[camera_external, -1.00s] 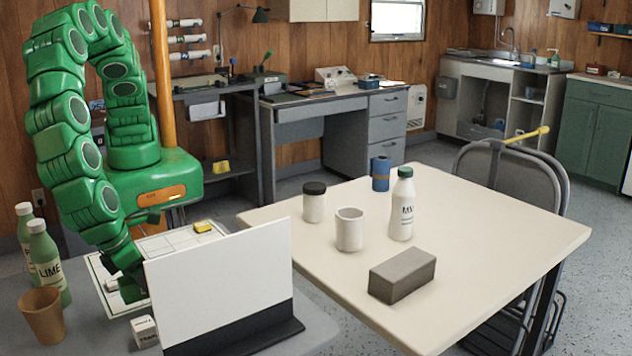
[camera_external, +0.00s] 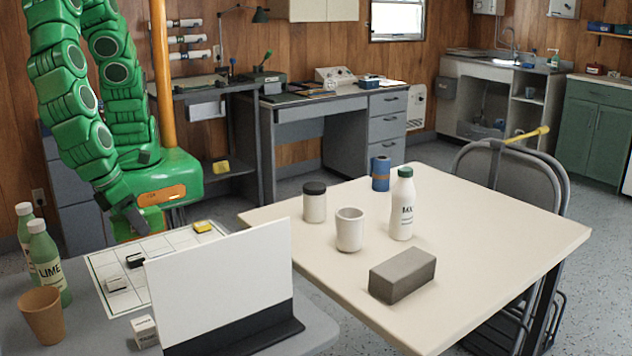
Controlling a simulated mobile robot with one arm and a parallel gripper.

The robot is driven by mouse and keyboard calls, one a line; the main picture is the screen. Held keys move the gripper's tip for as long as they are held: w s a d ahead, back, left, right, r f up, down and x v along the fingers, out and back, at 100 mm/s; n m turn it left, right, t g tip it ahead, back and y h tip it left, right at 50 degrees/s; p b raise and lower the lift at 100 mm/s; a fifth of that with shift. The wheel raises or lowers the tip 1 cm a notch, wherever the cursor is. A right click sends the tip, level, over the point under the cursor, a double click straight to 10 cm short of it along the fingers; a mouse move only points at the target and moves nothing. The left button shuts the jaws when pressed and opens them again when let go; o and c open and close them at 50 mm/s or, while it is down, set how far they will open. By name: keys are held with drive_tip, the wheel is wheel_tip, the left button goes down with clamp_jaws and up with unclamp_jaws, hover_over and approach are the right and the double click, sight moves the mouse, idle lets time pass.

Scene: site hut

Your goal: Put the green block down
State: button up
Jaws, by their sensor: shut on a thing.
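My gripper (camera_external: 128,214) hangs above the far left edge of a white gridded sheet (camera_external: 172,246) on the grey table. It is shut on what looks like the green block (camera_external: 122,229), which is hard to tell from my green arm and base. On the sheet are a white block (camera_external: 117,284) at the near left, a black block (camera_external: 135,260) behind it and a yellow block (camera_external: 202,227) at the far right. A white upright panel (camera_external: 222,283) hides part of the sheet.
Two green lime bottles (camera_external: 48,262) and a brown cup (camera_external: 43,314) stand at the left. A small white box (camera_external: 145,331) is beside the panel. The cream table (camera_external: 480,240) holds a grey brick (camera_external: 402,276), jars and a white bottle (camera_external: 402,205).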

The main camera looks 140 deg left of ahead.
drive_tip(key=shift+s+a+r, duration=0.15)
drive_tip(key=shift+s+r, duration=0.1)
drive_tip(key=shift+s, duration=0.35)
